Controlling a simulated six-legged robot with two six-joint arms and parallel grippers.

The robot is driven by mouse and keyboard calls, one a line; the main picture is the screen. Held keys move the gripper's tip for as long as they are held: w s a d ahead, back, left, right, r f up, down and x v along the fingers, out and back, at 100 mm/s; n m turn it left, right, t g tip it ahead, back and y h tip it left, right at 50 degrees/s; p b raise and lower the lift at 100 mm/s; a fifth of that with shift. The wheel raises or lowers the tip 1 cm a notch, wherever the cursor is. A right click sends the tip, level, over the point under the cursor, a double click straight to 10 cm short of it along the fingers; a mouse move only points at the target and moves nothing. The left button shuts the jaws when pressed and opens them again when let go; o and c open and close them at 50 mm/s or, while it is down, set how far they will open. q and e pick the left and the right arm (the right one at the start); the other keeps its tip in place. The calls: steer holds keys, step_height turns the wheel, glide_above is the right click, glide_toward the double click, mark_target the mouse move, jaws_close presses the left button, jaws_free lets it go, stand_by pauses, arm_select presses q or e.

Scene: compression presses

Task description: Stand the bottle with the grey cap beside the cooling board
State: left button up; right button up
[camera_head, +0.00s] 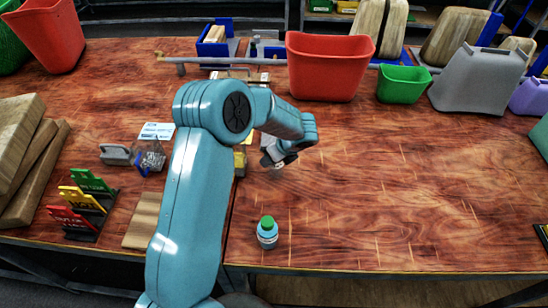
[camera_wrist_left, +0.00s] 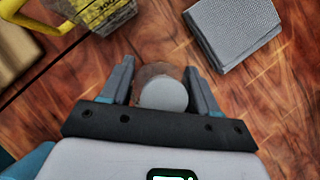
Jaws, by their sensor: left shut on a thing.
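The bottle with the grey cap (camera_wrist_left: 163,95) is between the fingers of my left gripper (camera_wrist_left: 160,75) in the left wrist view, seen from above; its body under the cap looks brownish. In the head view my left gripper (camera_head: 279,161) is low over the table, right of its seam, and mostly hides the bottle. I cannot tell whether the bottle touches the table. A flat wooden board (camera_head: 142,220) lies left of my arm, and a grey textured slab (camera_wrist_left: 234,30) lies near the gripper; I cannot tell which is the cooling board. My right gripper is not in view.
A bottle with a green cap (camera_head: 267,234) stands near the front edge. A red bin (camera_head: 328,68) and a green bin (camera_head: 403,84) stand at the back. The table's right half is mostly clear.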

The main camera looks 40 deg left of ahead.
arm_select(q)
steer(key=shift+s+f, duration=0.1)
steer(key=shift+f, duration=0.3)
steer(key=shift+f, duration=0.2)
steer(key=o, duration=1)
steer(key=shift+o, duration=0.2)
steer(key=shift+r, duration=0.1)
steer(key=shift+r, duration=0.1)
steer(key=b+v, duration=0.1)
steer(key=v, duration=1.1)
